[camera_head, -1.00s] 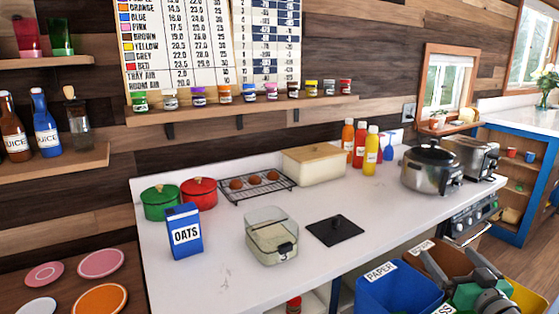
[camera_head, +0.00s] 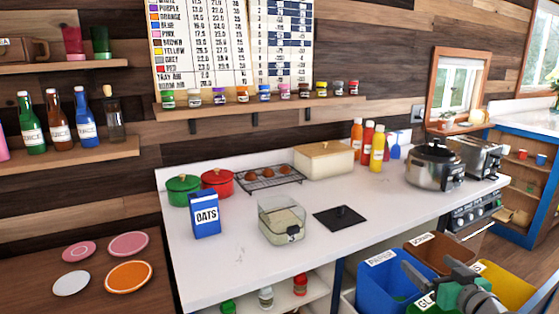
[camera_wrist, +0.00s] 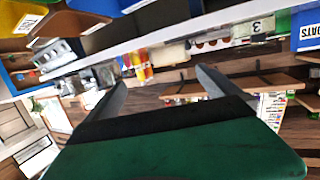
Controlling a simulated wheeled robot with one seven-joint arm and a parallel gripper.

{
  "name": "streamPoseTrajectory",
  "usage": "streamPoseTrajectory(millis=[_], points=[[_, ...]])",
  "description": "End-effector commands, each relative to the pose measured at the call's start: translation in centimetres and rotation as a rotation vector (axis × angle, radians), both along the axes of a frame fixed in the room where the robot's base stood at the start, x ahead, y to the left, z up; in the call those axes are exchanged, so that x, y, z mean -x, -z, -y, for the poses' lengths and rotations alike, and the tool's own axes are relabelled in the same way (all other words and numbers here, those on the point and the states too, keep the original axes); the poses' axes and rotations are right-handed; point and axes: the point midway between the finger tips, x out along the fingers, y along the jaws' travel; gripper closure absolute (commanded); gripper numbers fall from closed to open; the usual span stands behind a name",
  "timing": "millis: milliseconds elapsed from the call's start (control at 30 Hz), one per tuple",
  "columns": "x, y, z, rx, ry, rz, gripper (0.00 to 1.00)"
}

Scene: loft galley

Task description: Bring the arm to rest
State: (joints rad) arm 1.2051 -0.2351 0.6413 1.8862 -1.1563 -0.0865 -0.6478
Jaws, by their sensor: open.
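My gripper (camera_head: 430,270) is at the lower right of the head view, in front of the sorting bins and below the counter's height in the picture. In the wrist view my gripper (camera_wrist: 160,82) shows two dark fingers spread wide apart on a green body, with nothing between them. The wrist picture is upside down, with the counter edge running across its top. The rest of my arm is mostly outside the head view.
A blue paper bin (camera_head: 385,290), a brown bin (camera_head: 425,258) and a yellow bin (camera_head: 505,285) stand close around my gripper. The white counter (camera_head: 245,262) holds an oats box (camera_head: 206,216), a clear container (camera_head: 283,222) and a steel pot (camera_head: 433,168).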

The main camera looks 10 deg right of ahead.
Motion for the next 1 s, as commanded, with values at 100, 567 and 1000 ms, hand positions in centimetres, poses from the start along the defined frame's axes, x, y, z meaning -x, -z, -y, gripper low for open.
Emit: streamPoseTrajectory(millis=[100, 567, 1000], points=[[-1.6, 0.6, -4.1, -0.006, -0.070, -0.106, 0.00], [5.5, 3.5, -25.7, 0.020, -0.176, -0.866, 0.00], [13.6, 3.3, -28.5, 0.014, -0.027, -1.090, 0.00]])
